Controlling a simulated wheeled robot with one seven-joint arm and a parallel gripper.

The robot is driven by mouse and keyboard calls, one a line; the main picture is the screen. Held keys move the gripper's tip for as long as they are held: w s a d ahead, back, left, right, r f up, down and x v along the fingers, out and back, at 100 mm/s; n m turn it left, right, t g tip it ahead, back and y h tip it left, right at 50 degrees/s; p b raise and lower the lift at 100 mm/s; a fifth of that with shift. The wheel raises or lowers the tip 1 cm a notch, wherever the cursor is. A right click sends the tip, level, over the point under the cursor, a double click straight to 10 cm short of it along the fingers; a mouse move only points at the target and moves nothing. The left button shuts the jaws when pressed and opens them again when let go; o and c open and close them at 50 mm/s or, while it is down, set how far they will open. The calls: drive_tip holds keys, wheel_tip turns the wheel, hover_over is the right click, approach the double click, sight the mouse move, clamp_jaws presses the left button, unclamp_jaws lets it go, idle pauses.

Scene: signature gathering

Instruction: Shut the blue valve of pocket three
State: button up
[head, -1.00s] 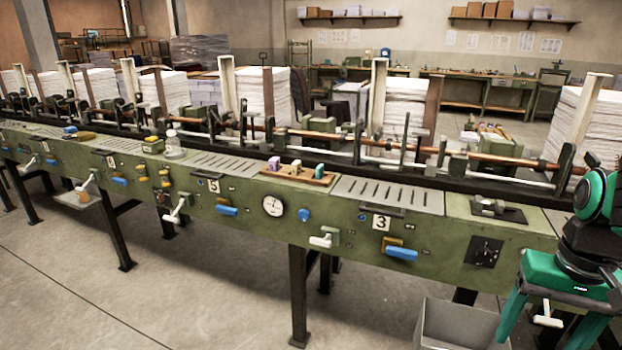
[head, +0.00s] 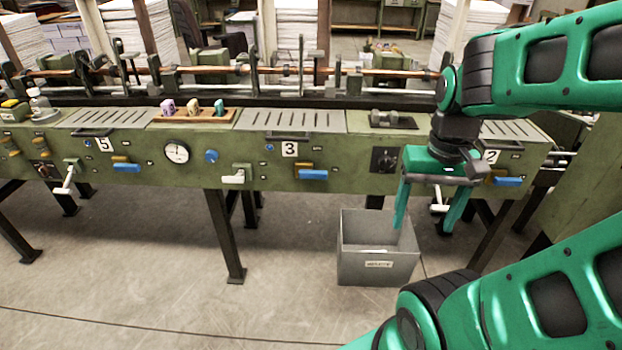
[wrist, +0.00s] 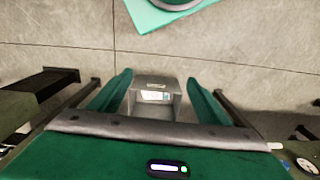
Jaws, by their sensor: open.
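The blue valve of pocket three (head: 313,174) is a blue lever lying horizontally on the green machine front, below and right of the number 3 plate (head: 290,149). A small yellow-orange lever (head: 306,165) sits just above it. My gripper (head: 422,228) is open and empty, with its green fingers pointing down, to the right of the blue valve and in front of the machine. In the wrist view its fingers (wrist: 158,95) are spread apart, with the grey bin seen beyond between them. The valve cannot be made out in the wrist view.
A grey bin (head: 377,262) stands on the floor below and left of my gripper. A white handle (head: 234,178) sticks out left of the blue valve. Other blue levers show at pocket 5 (head: 127,167) and pocket 2 (head: 507,181).

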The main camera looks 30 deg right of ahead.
drive_tip(key=shift+s+r, duration=0.15)
drive_tip(key=shift+s, duration=0.25)
drive_tip(key=c, duration=0.5)
drive_tip(key=shift+d, duration=0.15)
drive_tip(key=shift+c, duration=0.8)
drive_tip(key=w+d+f+g+h, duration=0.2)
drive_tip(key=w+d+f+h, duration=0.2)
drive_tip(key=w+f, duration=0.5)
drive_tip(key=n+t+h, duration=1)
drive_tip(key=n+t, duration=0.3)
drive_tip(key=n, duration=0.1)
approach(321, 177)
drive_tip(key=x, duration=0.9)
drive_tip(key=shift+w, duration=0.1)
drive_tip(key=shift+c, duration=0.6)
clamp_jaws()
